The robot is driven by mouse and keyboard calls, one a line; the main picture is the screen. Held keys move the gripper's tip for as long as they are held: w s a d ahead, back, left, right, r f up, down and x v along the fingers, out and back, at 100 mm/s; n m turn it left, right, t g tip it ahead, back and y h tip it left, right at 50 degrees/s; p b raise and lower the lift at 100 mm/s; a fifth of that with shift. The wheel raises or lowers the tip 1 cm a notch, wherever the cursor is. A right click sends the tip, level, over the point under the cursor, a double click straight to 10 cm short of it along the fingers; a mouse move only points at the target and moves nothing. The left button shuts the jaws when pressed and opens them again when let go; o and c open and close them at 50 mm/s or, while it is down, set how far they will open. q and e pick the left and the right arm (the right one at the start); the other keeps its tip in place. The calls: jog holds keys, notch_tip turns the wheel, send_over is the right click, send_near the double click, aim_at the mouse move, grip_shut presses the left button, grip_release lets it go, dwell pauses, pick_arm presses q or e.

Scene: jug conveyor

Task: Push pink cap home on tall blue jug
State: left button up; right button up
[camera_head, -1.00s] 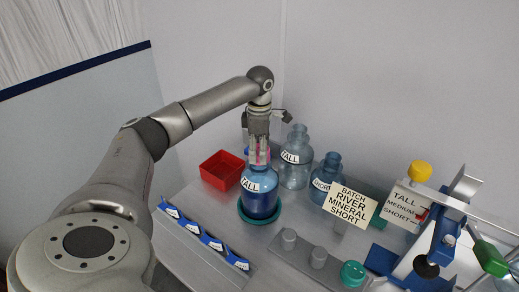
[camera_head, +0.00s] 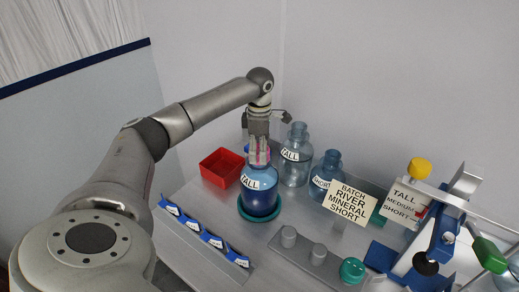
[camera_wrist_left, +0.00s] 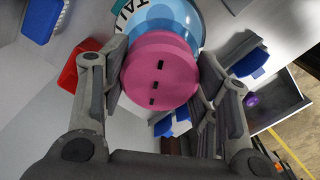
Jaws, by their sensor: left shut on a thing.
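The tall blue jug (camera_head: 258,203) stands upright on a round green base on the table, with a "TALL" label on its side. My left gripper (camera_head: 259,158) points straight down over its neck and is shut on the pink cap (camera_wrist_left: 160,72). In the left wrist view the cap lies between the two fingers, in front of the jug top (camera_wrist_left: 178,18). The fingers hide most of the cap in the head view, so how far it sits on the neck cannot be told. My right gripper is not in view.
A red bin (camera_head: 222,167) stands left of the jug. A clear tall jug (camera_head: 295,160) and a short jug (camera_head: 327,175) stand close at the back right. A sign (camera_head: 350,205), a green cap (camera_head: 352,270) and a blue fixture (camera_head: 437,250) are further right.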

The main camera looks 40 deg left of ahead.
pick_arm(q)
jog(key=shift+f, duration=0.1)
jog(key=o, duration=0.8)
jog(key=o, duration=0.4)
jog(key=shift+o, duration=0.2)
jog(key=shift+r, duration=4.1)
